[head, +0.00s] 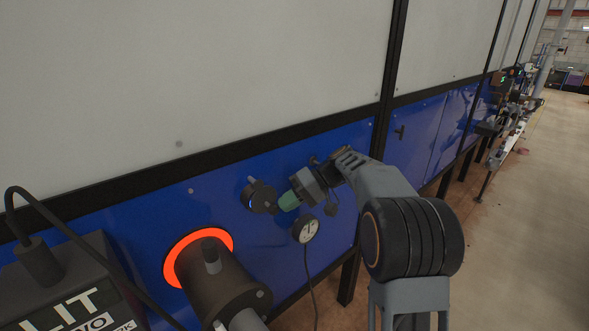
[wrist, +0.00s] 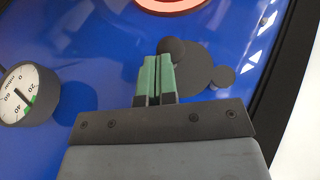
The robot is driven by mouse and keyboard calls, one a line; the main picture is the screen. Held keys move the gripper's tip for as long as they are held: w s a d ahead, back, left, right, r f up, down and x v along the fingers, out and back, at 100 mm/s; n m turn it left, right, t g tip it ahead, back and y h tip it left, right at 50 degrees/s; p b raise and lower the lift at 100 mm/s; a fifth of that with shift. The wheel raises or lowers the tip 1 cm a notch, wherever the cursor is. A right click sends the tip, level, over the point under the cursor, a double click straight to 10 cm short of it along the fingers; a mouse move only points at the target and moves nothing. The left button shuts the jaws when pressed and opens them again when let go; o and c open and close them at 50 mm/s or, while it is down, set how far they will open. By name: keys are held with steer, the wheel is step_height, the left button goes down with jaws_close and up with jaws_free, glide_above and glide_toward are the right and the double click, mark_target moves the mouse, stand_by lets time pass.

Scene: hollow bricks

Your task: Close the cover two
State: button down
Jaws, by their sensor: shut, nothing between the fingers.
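My gripper (head: 287,202) reaches in from the right towards the blue panel, its green fingertips shut and empty. A dark round cover-like fitting (head: 258,196) sits on the panel just left of the fingertips. In the wrist view the shut green fingers (wrist: 158,75) stand beside a dark fitting (wrist: 200,66) made of overlapping round discs, partly hidden behind the fingers. I cannot tell whether the fingers touch it. I cannot tell for sure which part is cover two, or how far it is open.
A round gauge (head: 306,230) sits just below my fingertips; it also shows in the wrist view (wrist: 22,97). A glowing orange-red ring (head: 172,262) surrounds a dark cylinder (head: 217,282) at lower left. A dark labelled box (head: 70,290) stands at far left. Open floor (head: 540,200) lies right.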

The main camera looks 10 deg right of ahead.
steer(key=shift+s+a+f+b, duration=0.25)
steer(key=shift+a+f+b, duration=0.3)
steer(key=shift+b, duration=0.35)
steer(key=shift+f, duration=0.1)
